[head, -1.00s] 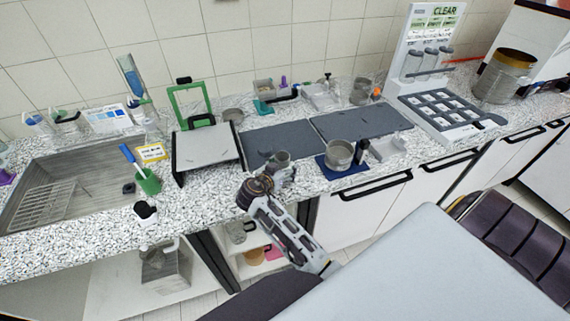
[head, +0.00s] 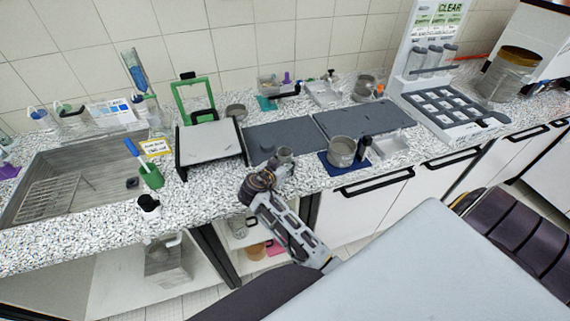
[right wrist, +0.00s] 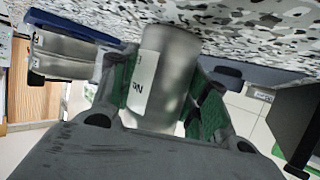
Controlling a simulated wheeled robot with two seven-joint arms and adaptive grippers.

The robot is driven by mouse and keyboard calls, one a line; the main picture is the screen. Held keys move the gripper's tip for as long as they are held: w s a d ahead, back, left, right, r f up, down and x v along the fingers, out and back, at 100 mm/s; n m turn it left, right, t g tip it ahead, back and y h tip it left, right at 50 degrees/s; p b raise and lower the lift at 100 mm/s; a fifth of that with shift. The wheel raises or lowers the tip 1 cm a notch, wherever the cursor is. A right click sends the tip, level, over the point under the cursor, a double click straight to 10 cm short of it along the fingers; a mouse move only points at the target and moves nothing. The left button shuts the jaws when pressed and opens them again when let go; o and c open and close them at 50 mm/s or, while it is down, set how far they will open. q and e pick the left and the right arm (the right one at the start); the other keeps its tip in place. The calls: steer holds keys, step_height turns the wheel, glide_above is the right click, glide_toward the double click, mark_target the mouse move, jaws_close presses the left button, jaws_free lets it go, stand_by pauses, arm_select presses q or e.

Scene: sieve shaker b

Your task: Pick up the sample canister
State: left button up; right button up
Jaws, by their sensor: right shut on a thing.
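The sample canister (right wrist: 165,75) is a grey metal cylinder with a white label, seen in the right wrist view between the green-padded fingers of my right gripper (right wrist: 163,95). In the head view the canister (head: 285,154) shows as a small grey cup at the front of the counter, just past the right gripper (head: 280,168). The right gripper is shut on it. Whether the canister touches the counter cannot be told. My left gripper is not in view.
The speckled counter (head: 215,205) has a sink (head: 70,175) at left. Dark mats (head: 360,118) lie behind the canister. A larger metal pot (head: 342,150) stands on a blue mat to the right. A grey platform (head: 210,143) stands to the left.

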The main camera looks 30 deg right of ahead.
steer(key=shift+r, duration=0.15)
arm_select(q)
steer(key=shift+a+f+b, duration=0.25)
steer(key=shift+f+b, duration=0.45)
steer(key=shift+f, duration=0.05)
arm_select(e)
step_height(320, 180, up, 10)
stand_by(0.5)
